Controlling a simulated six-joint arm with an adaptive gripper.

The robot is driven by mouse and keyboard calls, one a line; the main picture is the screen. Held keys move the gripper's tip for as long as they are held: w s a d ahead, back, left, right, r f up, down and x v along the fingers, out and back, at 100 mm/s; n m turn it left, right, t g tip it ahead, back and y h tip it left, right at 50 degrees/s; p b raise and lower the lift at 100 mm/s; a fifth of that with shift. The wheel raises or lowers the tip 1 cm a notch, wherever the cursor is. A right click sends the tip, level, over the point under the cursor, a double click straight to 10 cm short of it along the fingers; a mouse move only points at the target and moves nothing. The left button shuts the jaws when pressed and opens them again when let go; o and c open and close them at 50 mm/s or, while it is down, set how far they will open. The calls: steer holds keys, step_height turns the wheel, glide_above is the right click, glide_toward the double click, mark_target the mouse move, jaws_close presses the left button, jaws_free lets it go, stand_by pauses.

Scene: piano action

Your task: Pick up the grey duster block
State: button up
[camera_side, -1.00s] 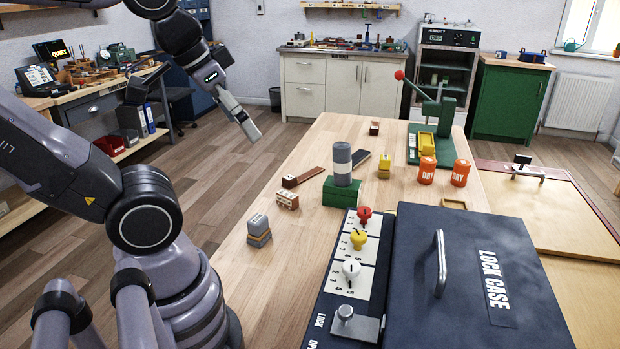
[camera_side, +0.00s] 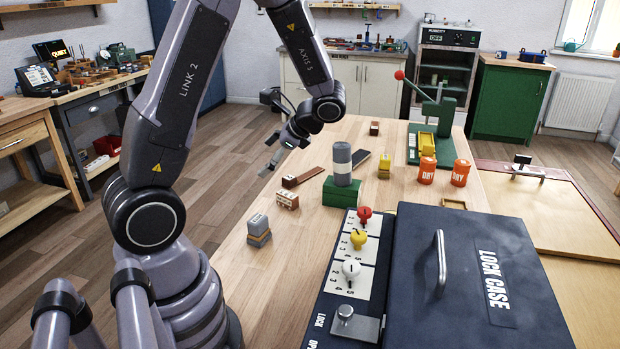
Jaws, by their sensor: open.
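A small block with a grey upper part (camera_side: 258,224) stands on the near left part of the wooden bench, with brown and dark grey layers under it. It looks like the grey duster block. My gripper (camera_side: 264,157) is open and empty. It hangs near the bench's left edge, farther back than the block and apart from it. Its fingers point down and left. Nothing hides the block.
A grey cylinder (camera_side: 342,165) stands on a green block (camera_side: 343,191) to the right. A small lettered wooden block (camera_side: 287,200) and a brown strip (camera_side: 303,177) lie behind the grey block. The lock case (camera_side: 470,265) fills the near right. Bare bench surrounds the grey block.

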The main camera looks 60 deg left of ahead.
mark_target(254, 221)
steer(key=a+f+m+y, duration=0.1)
steer(key=a+f+m, duration=0.1)
steer(key=f, duration=0.4)
steer(key=a+f+m+g+y, duration=0.1)
steer(key=a+f+m, duration=0.1)
steer(key=f, duration=0.4)
steer(key=a+f+m+g+y, duration=0.1)
steer(key=a+f+m+y, duration=0.1)
steer(key=f, duration=0.3)
steer(key=shift+w+a+f, duration=0.1)
steer(key=shift+a+f, duration=0.3)
steer(key=shift+a, duration=0.2)
step_height(254, 221, down, 4)
steer(key=shift+a+f, duration=0.15)
steer(key=shift+x, duration=1.35)
steer(key=c, duration=1.3)
steer(key=shift+r, duration=0.25)
